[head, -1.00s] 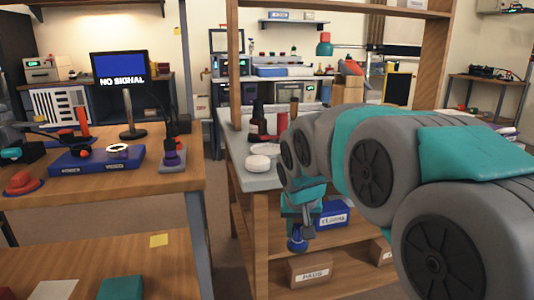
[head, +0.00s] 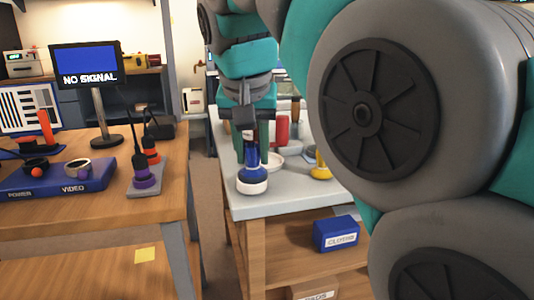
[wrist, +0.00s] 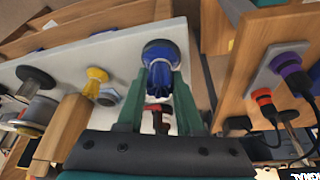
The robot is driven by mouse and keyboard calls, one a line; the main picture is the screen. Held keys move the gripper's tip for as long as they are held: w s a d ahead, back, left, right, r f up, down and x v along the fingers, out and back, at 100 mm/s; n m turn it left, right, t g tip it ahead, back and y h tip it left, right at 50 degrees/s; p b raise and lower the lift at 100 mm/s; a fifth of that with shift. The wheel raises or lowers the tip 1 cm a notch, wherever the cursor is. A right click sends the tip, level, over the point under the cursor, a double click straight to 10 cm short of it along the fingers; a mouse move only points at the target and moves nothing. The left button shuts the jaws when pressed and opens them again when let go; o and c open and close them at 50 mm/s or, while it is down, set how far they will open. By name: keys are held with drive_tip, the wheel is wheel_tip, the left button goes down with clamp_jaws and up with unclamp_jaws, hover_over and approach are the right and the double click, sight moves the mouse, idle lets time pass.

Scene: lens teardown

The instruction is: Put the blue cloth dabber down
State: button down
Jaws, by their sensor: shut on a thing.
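The blue cloth dabber (head: 251,160) is upright between the green fingers of my gripper (head: 252,148), above or on the grey bench top (head: 290,203) near its front left corner. A white round piece shows directly under its blue part; I cannot tell whether it belongs to the dabber or is a separate thing. In the wrist view the dabber (wrist: 163,62) sits between the fingertips of my gripper (wrist: 163,82), over the pale bench top. I cannot tell whether its bottom touches the surface.
A white dish (head: 272,162), a red cylinder (head: 282,130) and a yellow piece (head: 320,170) stand behind and to the right. A blue labelled bin (head: 335,233) is on the shelf below. The wooden table (head: 100,215) with the monitor (head: 87,66) is left, across a gap.

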drive_tip(key=w, duration=0.5)
drive_tip(key=w+f+p, duration=0.1)
drive_tip(key=w, duration=0.5)
drive_tip(key=w+d, duration=0.1)
drive_tip(key=w, duration=0.4)
drive_tip(key=shift+w+d+f+p, duration=0.1)
drive_tip(key=shift+w+f+p, duration=0.1)
drive_tip(key=shift+p, duration=0.15)
drive_tip(key=shift+w, duration=0.15)
drive_tip(key=shift+w, duration=0.1)
drive_tip(key=shift+f, duration=1.75)
drive_tip(key=shift+f, duration=0.15)
drive_tip(key=c, duration=0.6)
unclamp_jaws()
drive_tip(key=shift+o, duration=0.2)
